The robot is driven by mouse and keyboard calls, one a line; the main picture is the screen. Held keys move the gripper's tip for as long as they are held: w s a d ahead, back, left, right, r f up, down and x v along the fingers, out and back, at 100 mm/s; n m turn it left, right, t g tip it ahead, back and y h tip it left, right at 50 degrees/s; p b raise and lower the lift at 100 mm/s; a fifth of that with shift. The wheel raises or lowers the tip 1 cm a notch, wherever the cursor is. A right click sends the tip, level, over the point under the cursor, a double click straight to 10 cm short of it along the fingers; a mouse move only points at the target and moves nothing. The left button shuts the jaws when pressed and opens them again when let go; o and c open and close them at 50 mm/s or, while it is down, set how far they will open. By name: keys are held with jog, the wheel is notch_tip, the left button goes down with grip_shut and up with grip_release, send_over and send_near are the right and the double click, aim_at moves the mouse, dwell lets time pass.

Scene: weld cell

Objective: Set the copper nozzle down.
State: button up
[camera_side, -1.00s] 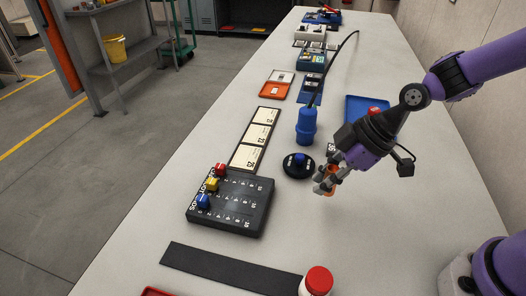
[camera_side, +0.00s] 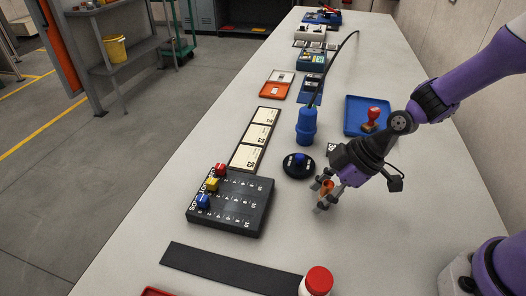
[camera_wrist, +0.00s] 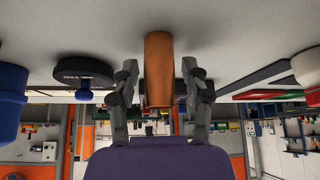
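The copper nozzle (camera_side: 327,187) is at my gripper on the bare bench top, right of the round black dial. In the wrist view the nozzle (camera_wrist: 158,70) lies between the two fingers, with a visible gap on each side, and its far end meets the bench surface. My gripper (camera_side: 328,199) is open around it; the wrist view also shows the spread fingers (camera_wrist: 159,80). The fingers partly hide the nozzle in the side view.
A black dial with a blue knob (camera_side: 298,165) and a blue cylinder (camera_side: 306,125) stand to the left. A black box with coloured knobs (camera_side: 230,201) is further left. A red-capped white jar (camera_side: 317,282) stands in front. A blue tray (camera_side: 356,111) holds a red stamp (camera_side: 371,117).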

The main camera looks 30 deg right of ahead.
jog(key=shift+r, duration=0.1)
jog(key=shift+d+r, duration=0.1)
jog(key=shift+r, duration=0.15)
jog(key=s+d+r+m+t+h, duration=0.1)
jog(key=s+d+r+m, duration=0.3)
jog(key=r, duration=0.4)
jog(key=s+d+r+m+t+h, duration=0.1)
jog(key=s+d+r+m+h, duration=0.3)
jog(key=r+m, duration=0.3)
jog(key=shift+s+d+r, duration=0.45)
jog(key=shift+s+d, duration=0.2)
jog(key=shift+d, duration=0.25)
